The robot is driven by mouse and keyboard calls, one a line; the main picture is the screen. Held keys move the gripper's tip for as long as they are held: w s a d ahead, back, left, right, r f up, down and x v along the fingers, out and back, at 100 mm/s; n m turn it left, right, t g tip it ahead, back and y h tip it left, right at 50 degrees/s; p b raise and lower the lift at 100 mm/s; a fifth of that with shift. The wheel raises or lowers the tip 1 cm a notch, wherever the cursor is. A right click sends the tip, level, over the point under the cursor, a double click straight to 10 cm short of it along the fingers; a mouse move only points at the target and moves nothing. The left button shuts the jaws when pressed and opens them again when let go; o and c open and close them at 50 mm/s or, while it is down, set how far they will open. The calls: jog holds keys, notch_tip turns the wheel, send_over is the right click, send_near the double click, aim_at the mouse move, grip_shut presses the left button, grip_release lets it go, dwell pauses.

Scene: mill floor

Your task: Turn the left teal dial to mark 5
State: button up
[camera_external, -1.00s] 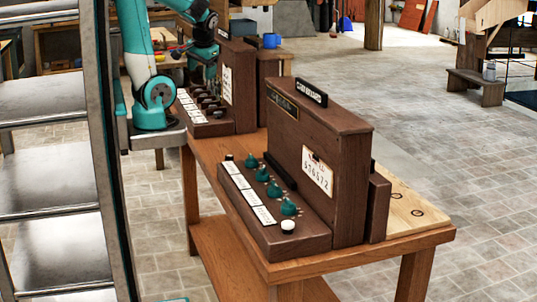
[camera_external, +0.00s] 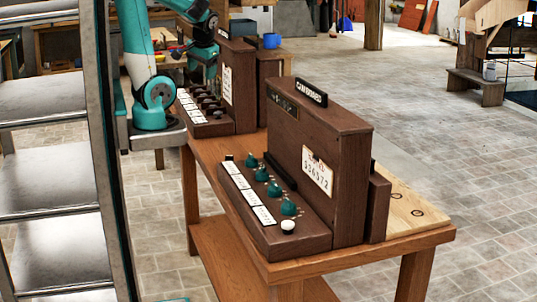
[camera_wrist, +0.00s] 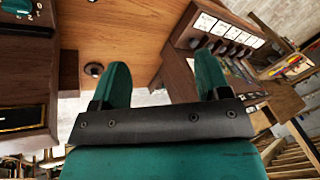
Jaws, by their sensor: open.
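Several teal dials stand in a row on the sloped front of the near dark wooden console, including a far-end dial (camera_external: 251,160) and a near-end dial (camera_external: 288,207). I cannot tell for sure which one counts as left. White label strips (camera_external: 245,191) run beside them; their marks are too small to read. Part of one teal dial (camera_wrist: 17,7) shows at the upper left corner of the wrist view. My gripper (camera_wrist: 163,78) is open and empty, its two teal fingers wide apart. In the external view my arm's end is beside the far console, apart from the dials.
The far console (camera_external: 208,122) has a row of dark knobs and white labels; it also shows in the wrist view (camera_wrist: 205,28). Both consoles stand on a wooden bench (camera_external: 205,165). A white knob (camera_external: 288,227) sits at the near end. A metal rack (camera_external: 55,180) stands left.

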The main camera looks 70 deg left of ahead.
jog(key=w+d+f+n+h+p, duration=0.2)
jog(key=w+d+n+p, duration=0.15)
jog(key=w+d, duration=0.3)
jog(key=n+h+p, duration=0.2)
jog(key=n, duration=0.5)
send_near(252, 155)
notch_tip(252, 155, down, 11)
jog(key=shift+d+r+p, duration=0.1)
jog(key=shift+r+p, duration=0.1)
jog(key=shift+p, duration=0.25)
jog(key=c, duration=0.9)
jog(key=shift+c, duration=0.2)
